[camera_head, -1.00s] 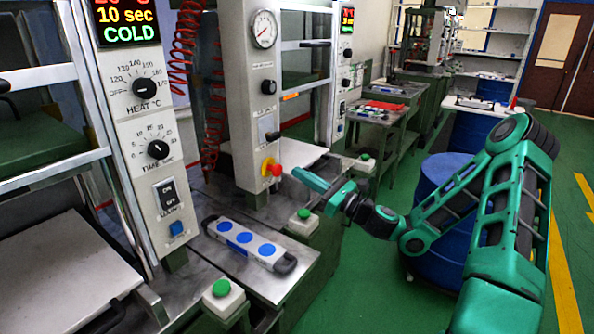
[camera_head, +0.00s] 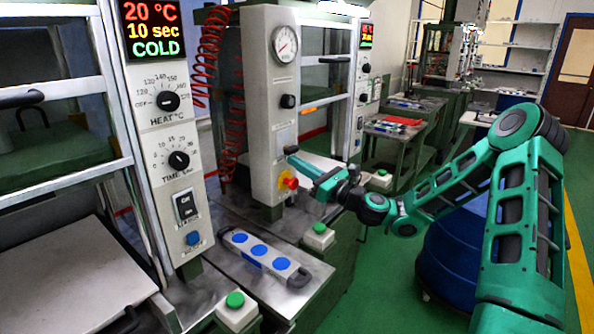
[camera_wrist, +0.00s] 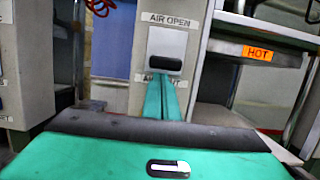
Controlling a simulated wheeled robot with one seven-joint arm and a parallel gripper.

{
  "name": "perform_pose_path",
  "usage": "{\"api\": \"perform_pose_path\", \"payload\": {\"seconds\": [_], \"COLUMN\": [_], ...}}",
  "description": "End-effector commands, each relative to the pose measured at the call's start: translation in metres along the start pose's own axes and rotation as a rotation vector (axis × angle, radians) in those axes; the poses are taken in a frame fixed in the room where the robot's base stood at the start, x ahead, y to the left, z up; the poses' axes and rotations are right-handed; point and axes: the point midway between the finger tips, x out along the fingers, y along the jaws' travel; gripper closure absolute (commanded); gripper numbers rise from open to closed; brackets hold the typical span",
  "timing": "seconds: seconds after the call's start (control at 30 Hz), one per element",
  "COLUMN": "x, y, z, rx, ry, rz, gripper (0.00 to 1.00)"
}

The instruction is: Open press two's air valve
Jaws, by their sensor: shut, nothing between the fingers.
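The air valve is a pale plate (camera_head: 284,136) on the grey column with the pressure gauge. In the wrist view the valve plate (camera_wrist: 167,42) sits between an "AIR OPEN" label above and a partly covered lower label ending in "UT". Its black lever (camera_wrist: 164,63) is at the plate's lower end. My gripper (camera_head: 294,157) is shut and empty, pointing at the valve from the right. In the wrist view my green fingers (camera_wrist: 163,92) lie together just below the lever. I cannot tell whether they touch it.
A red and yellow knob (camera_head: 288,181) is just below my gripper. Green push buttons (camera_head: 319,228) stand on the bench front. A grey bar with blue discs (camera_head: 264,256) lies on the bench. In the wrist view an orange "HOT" sign (camera_wrist: 257,53) is at right.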

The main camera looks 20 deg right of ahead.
Motion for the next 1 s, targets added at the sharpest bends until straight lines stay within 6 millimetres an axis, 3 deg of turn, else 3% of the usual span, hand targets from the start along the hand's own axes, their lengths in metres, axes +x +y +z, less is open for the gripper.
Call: {"api": "perform_pose_path", "payload": {"seconds": [0.27, 0.67, 1.0], "x": [0.000, 0.010, 0.012], "y": [0.000, -0.001, 0.000], "z": [0.001, 0.040, 0.046], "rx": [0.000, -0.004, 0.000], "ry": [0.000, -0.001, -0.003], "rz": [0.000, 0.000, 0.000], "gripper": [1.00, 1.00, 1.00]}}
